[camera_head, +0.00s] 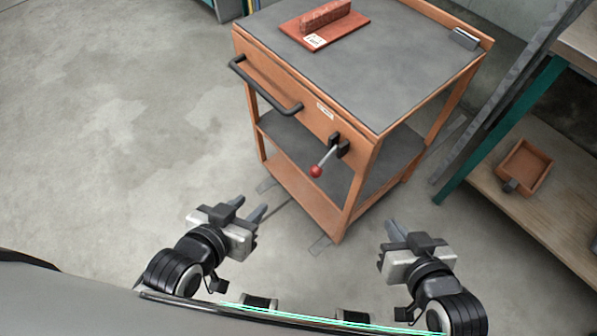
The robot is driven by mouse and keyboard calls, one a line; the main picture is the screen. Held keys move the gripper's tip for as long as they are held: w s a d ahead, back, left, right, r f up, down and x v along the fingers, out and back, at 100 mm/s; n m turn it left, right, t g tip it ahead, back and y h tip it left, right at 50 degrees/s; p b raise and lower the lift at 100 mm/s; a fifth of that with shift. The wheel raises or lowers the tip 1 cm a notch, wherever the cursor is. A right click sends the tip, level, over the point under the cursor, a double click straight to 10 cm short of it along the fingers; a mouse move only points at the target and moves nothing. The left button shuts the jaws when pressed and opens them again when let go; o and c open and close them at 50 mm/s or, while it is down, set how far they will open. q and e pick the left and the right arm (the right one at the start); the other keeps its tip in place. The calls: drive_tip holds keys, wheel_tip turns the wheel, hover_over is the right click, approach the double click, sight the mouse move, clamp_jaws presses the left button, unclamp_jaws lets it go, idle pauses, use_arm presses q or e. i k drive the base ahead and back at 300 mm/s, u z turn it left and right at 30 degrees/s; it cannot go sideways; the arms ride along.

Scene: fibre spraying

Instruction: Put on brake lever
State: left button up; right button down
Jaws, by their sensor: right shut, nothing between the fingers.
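The brake lever (325,158) is a short metal rod with a red ball knob, mounted on the front right of the orange cart (310,118). It slants down and to the left from a black bracket. My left gripper (250,208) is below and left of the lever, apart from it, with its fingers spread and nothing between them. My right gripper (391,228) is below and right of the lever, also apart from it, shut and empty.
The cart has a black push handle (268,95) on its front. A red block on a plate (325,35) lies on its grey top. A wooden shelf (545,205) with an orange bin (525,165) stands at the right. The concrete floor at the left is clear.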

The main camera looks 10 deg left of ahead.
sight(315, 170)
drive_tip(key=u, duration=1.2)
drive_tip(key=k, duration=0.75)
drive_tip(key=z, duration=0.8)
drive_tip(key=i, duration=0.5)
drive_tip(key=u, duration=0.05)
